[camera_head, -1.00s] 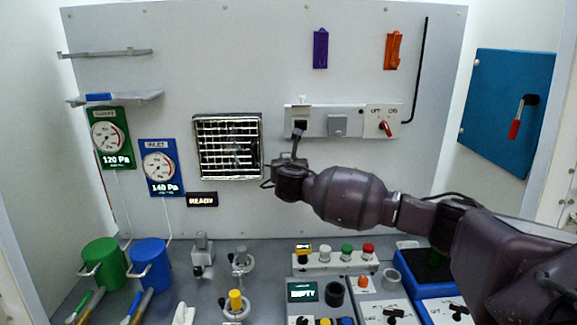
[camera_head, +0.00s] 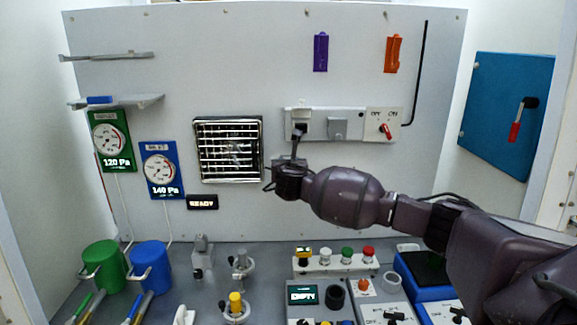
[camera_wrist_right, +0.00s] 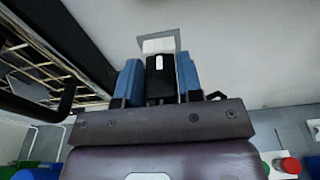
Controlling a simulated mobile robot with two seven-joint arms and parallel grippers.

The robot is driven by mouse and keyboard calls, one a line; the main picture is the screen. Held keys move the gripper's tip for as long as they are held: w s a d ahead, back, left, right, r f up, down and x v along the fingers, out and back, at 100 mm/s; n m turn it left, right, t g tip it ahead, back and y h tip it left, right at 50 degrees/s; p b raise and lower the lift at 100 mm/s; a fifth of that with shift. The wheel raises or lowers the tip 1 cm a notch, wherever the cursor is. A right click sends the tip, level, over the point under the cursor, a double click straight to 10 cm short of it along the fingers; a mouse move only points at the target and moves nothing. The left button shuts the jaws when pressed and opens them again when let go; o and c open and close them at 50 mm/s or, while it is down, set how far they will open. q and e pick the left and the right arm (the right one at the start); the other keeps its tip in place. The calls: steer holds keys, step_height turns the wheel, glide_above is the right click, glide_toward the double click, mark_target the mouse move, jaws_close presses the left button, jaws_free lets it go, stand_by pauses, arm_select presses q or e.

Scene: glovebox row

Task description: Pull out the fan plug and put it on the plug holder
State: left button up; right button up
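The black fan plug (camera_wrist_right: 161,78) is between the two blue fingertips of my right gripper (camera_wrist_right: 160,85) in the right wrist view. In the head view the right gripper (camera_head: 297,145) reaches up to the dark socket area (camera_head: 301,128) at the left end of the white wall strip; the plug is mostly hidden there. A grey block (camera_head: 338,127), which looks like the plug holder, is right beside it. My left gripper is not in view.
The fan grille (camera_head: 229,149) is left of the gripper. A red-handled OFF/ON switch (camera_head: 386,129) is right of the grey block. Purple (camera_head: 320,52) and orange (camera_head: 392,54) holders hang above. Buttons and small devices crowd the bench below.

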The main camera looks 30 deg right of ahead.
steer(key=o, duration=0.4)
steer(key=shift+o, duration=0.2)
steer(key=b+v, duration=0.1)
steer(key=v, duration=0.9)
steer(key=shift+s+a, duration=0.2)
steer(key=shift+s, duration=0.15)
